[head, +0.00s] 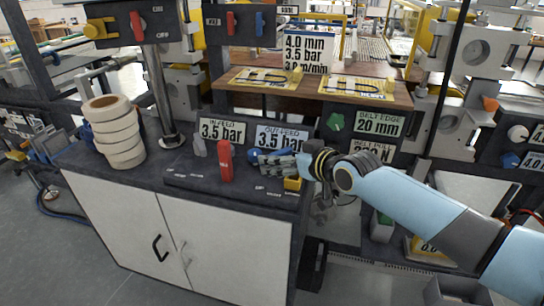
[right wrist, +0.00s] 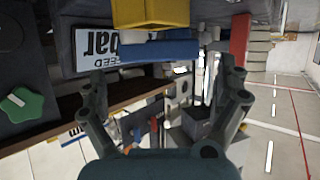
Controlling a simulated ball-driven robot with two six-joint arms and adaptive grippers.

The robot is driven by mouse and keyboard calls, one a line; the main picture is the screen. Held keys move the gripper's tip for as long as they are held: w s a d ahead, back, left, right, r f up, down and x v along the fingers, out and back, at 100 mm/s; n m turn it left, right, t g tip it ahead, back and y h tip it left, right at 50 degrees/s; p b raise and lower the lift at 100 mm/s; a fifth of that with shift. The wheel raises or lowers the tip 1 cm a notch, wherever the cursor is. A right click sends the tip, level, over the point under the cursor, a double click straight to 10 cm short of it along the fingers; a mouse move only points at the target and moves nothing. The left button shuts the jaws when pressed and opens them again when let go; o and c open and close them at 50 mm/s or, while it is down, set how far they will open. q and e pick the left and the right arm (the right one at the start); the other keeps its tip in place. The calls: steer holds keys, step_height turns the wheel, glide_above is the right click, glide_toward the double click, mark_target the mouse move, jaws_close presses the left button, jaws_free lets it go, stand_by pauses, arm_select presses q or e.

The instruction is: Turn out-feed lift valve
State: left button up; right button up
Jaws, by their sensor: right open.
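My right gripper (head: 272,164) reaches in from the right over the black valve panel on the cabinet top. Its fingers are spread in the right wrist view (right wrist: 163,76), with nothing gripped. A blue valve handle (head: 254,156) shows partly behind the fingers in the head view; a blue bar (right wrist: 160,51) lies across the upper space ahead of the fingers in the right wrist view. A yellow block (head: 292,184) sits in front of the gripper and also shows in the right wrist view (right wrist: 150,14). The out-feed display (head: 283,138) reads 3.5 bar. My left gripper is not in view.
A red upright handle (head: 225,162) stands left of the gripper, before the in-feed display (head: 222,131). A stack of beige rolls (head: 116,132) stands at the cabinet's left. A green knob (head: 335,121) and a wooden shelf (head: 312,91) are behind the gripper.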

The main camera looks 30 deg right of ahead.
mark_target(278, 154)
steer(key=b+x, duration=0.1)
steer(key=x, duration=0.3)
steer(key=shift+f, duration=0.15)
steer(key=shift+w+f, duration=0.1)
steer(key=shift+w, duration=0.35)
